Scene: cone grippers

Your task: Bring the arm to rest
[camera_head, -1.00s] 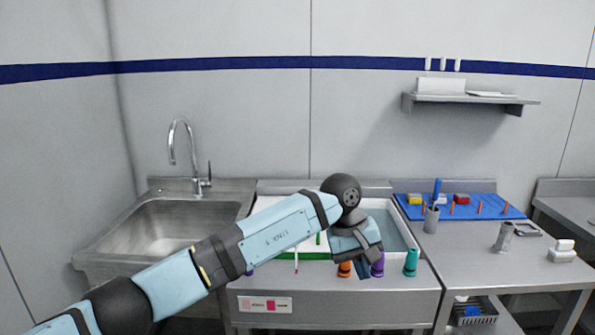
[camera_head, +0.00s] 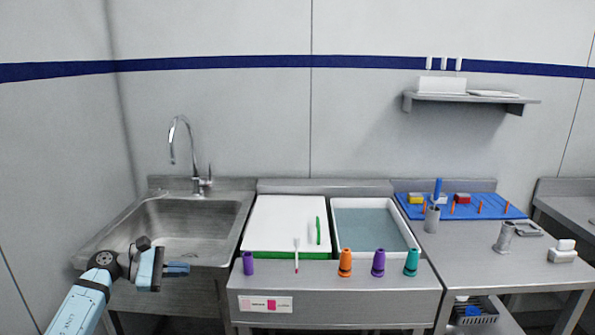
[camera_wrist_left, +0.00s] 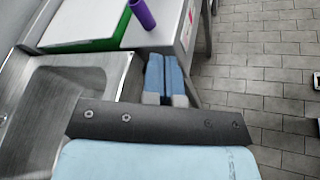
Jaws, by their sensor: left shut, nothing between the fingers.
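My left arm comes in from the lower left in the head view. Its gripper (camera_head: 177,268) is in front of the sink's front edge, with its fingers pointing right. The gripper is shut and empty. In the left wrist view the two blue fingers (camera_wrist_left: 164,75) lie side by side, beside the sink and the counter's end. My right gripper is not in view.
The steel sink (camera_head: 190,225) is right behind the gripper. A purple cone (camera_head: 248,264) stands on the middle counter, with orange (camera_head: 345,262), purple and teal cones farther right. A white board (camera_head: 285,222) and a water-filled tray (camera_head: 370,229) lie behind them.

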